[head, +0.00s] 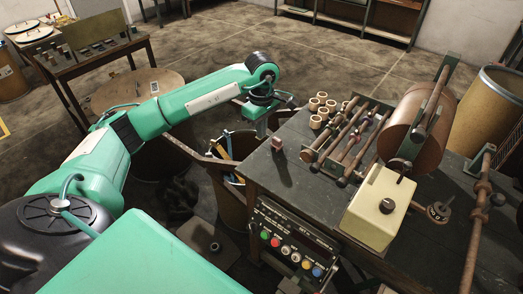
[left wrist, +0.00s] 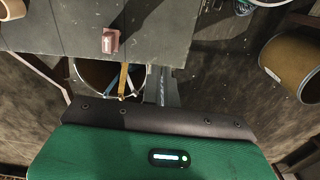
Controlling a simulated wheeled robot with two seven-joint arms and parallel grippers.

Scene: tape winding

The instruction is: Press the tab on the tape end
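My left gripper (head: 262,122) hangs at the end of the green arm, just off the left edge of the dark workbench (head: 268,172). In the left wrist view only a narrow grey part of the gripper (left wrist: 164,88) shows, so its opening is unclear. A small pinkish-brown block (head: 278,149) stands near the bench's left edge; it also shows in the left wrist view (left wrist: 110,42). The gripper is apart from it. A large brown roll (head: 415,122) is mounted on the bench behind a cream box (head: 382,205). I cannot make out a tape end or tab. My right gripper is not in view.
Several small tan rolls (head: 318,104) and a rack of metal rods (head: 350,145) stand on the bench. A control panel with coloured buttons (head: 290,247) is on its front. A bin with strips (head: 228,180) stands left of the bench. The front-left bench top is mostly clear.

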